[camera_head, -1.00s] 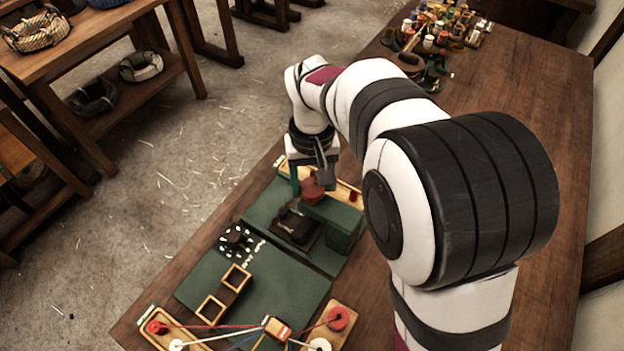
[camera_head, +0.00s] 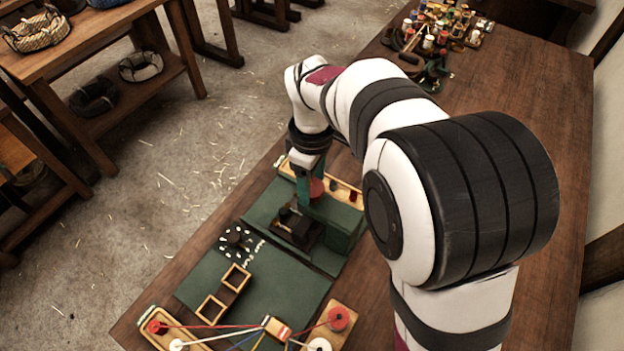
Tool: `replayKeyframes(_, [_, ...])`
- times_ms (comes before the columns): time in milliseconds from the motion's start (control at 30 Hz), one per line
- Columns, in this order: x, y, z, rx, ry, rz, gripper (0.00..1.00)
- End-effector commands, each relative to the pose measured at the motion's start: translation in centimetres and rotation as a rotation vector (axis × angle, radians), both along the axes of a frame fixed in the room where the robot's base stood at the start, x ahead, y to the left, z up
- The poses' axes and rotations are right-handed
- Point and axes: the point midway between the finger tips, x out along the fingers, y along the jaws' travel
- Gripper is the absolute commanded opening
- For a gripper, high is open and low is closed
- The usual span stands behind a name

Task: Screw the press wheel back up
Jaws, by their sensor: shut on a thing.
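The press (camera_head: 343,222) is a green frame on the green mat, with a dark base and a dark block under it. Its red press wheel (camera_head: 317,188) sits at the top and is partly hidden by my gripper. My gripper (camera_head: 309,183) points down at the wheel from above and is shut on it. The fingertips are small and dark here, and their exact contact is hard to make out.
A wooden tray (camera_head: 345,194) lies behind the press. Several spools (camera_head: 443,38) stand at the far end of the table.

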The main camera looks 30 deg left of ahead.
Motion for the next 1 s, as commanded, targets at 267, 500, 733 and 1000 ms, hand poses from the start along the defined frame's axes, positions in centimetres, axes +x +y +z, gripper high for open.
replayKeyframes(267, [-0.02,-0.04,-0.01,-0.001,0.001,0.257,0.06])
replayKeyframes(500, [-0.02,-0.05,-0.02,-0.001,0.001,0.458,0.06])
replayKeyframes(733, [-0.01,-0.05,-0.02,-0.001,0.001,0.601,0.06])
replayKeyframes(1000, [0.01,-0.06,-0.02,-0.001,0.001,0.693,0.06])
